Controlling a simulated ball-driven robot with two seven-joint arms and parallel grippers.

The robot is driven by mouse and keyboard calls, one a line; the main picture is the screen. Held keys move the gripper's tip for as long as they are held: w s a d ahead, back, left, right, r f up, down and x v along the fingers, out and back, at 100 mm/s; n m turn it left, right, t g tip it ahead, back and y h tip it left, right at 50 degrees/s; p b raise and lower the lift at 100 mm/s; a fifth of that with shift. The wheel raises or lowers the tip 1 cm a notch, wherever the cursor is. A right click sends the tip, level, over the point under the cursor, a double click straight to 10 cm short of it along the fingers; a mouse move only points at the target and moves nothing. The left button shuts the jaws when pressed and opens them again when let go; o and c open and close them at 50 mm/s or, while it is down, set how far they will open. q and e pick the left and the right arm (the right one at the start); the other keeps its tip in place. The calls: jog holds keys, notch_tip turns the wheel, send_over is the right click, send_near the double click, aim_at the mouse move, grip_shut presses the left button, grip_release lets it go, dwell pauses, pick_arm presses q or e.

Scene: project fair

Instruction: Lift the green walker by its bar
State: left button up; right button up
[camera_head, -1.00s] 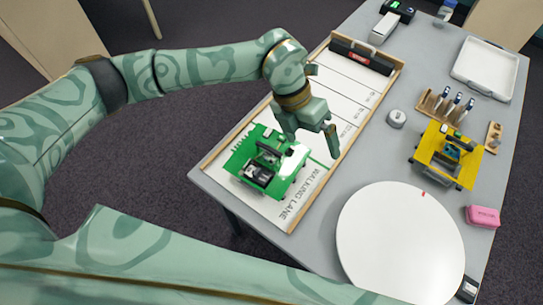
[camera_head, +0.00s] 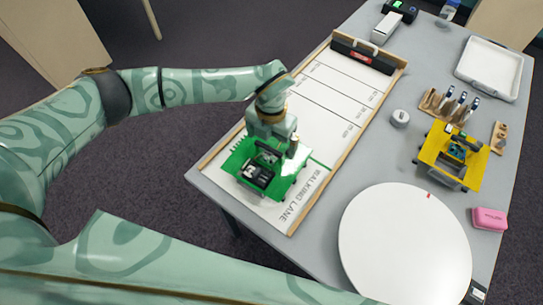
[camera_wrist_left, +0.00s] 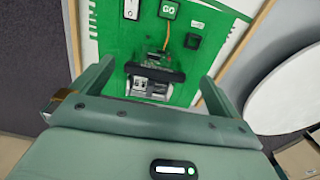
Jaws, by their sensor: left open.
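The green walker (camera_head: 287,187) stands on the white walking lane near its front end, with dark parts and small boards on top. In the left wrist view its green plate (camera_wrist_left: 215,40) fills the upper middle, and its dark bar (camera_wrist_left: 150,72) runs crosswise between my fingers. My left gripper (camera_head: 272,146) is open above the walker's far part. In the wrist view the left gripper (camera_wrist_left: 156,76) has one finger beyond each end of the bar, and I see no contact. The gripper partly hides the walker in the head view. My right gripper is out of view.
The lane board (camera_head: 394,85) has a raised wooden rim and a black block (camera_head: 363,56) at its far end. A white disc (camera_head: 405,245), a yellow walker (camera_head: 436,152), a pen rack (camera_head: 432,100), a pink block (camera_head: 490,218) and a white tray (camera_head: 515,62) stand to the right.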

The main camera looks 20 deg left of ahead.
aim_at(269, 147)
pick_arm(q)
jog(key=f, duration=0.3)
jog(key=f+b, duration=0.1)
jog(key=shift+s+a+f, duration=0.15)
jog(key=shift+a+f, duration=0.05)
jog(key=shift+a, duration=0.05)
jog(key=shift+r, duration=0.1)
jog(key=c, duration=1.1)
jog(key=shift+r, duration=0.15)
